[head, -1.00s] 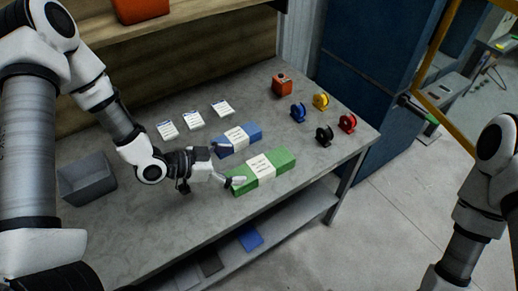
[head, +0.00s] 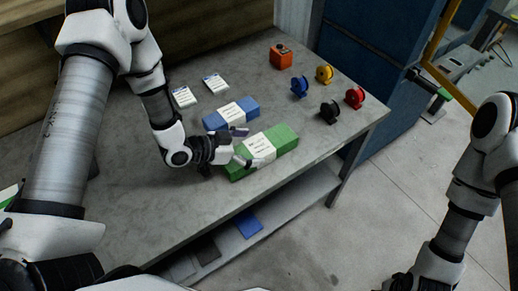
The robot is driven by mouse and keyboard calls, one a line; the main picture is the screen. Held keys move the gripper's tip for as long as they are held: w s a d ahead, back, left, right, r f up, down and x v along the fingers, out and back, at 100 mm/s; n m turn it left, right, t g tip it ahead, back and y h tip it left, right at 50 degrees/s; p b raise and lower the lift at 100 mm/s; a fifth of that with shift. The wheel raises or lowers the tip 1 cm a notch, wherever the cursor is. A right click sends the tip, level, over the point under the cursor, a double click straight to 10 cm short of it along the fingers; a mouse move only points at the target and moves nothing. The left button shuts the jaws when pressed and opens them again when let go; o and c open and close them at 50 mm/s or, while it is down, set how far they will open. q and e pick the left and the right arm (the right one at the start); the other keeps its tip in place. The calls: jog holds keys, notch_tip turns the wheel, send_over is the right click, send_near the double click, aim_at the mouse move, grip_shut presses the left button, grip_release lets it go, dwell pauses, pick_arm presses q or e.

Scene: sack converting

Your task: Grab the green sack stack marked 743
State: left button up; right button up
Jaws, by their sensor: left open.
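The green sack stack (head: 282,139) lies on the grey table near its front edge, with a white label band (head: 260,148) around its middle. The number on the band is too small to read. My left gripper (head: 242,147) is open at the left part of the green stack, with one finger over its top near the band and the other toward the blue stack. A blue sack stack (head: 225,117) with a white band lies just behind. My right arm shows at the right edge, and its gripper is mostly cut off at the bottom.
Yellow, blue, red and black tape rolls (head: 328,112) stand at the table's right end, by an orange box (head: 281,56). White labelled cards (head: 215,83) lie behind the blue stack. A lower shelf (head: 285,205) holds a blue item (head: 247,224). The table's front left is clear.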

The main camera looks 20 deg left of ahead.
pick_arm(q)
jog(key=shift+x, duration=0.85)
jog(key=shift+a+r, duration=0.1)
jog(key=shift+a, duration=0.05)
jog(key=c, duration=1.4)
jog(key=shift+o, duration=0.2)
jog(key=shift+r, duration=0.1)
